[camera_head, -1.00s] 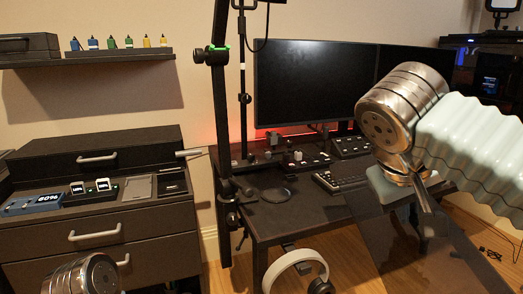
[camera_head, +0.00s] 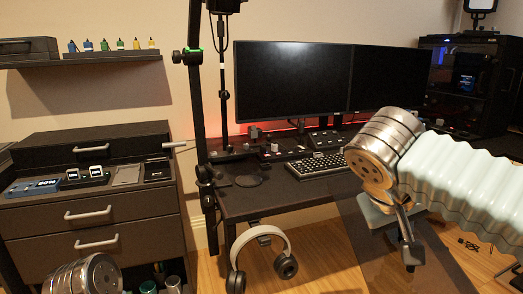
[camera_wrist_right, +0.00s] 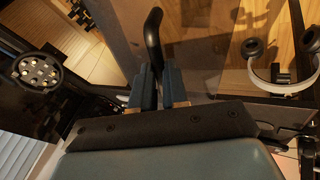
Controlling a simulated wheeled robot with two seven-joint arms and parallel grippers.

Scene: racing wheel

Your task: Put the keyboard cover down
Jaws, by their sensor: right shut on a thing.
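The keyboard cover (camera_head: 362,232) is a smoky see-through panel, hanging tilted over the floor in front of the desk's right part in the head view. My right gripper (camera_head: 406,236) is shut on its dark handle. In the right wrist view the fingers (camera_wrist_right: 160,88) close around the curved black handle (camera_wrist_right: 153,40), with the clear panel behind. The keyboard (camera_head: 318,165) lies uncovered on the desk, left of and beyond the gripper. My left wrist (camera_head: 88,276) shows at the bottom left; its fingers are out of frame.
The black desk (camera_head: 240,203) has a round pad (camera_head: 248,181) and small control boxes (camera_head: 322,141) near the monitors (camera_head: 292,82). Headphones (camera_head: 262,240) hang at its front edge. A dark upright pole (camera_head: 198,110) stands at its left, beside a drawer cabinet (camera_head: 95,205).

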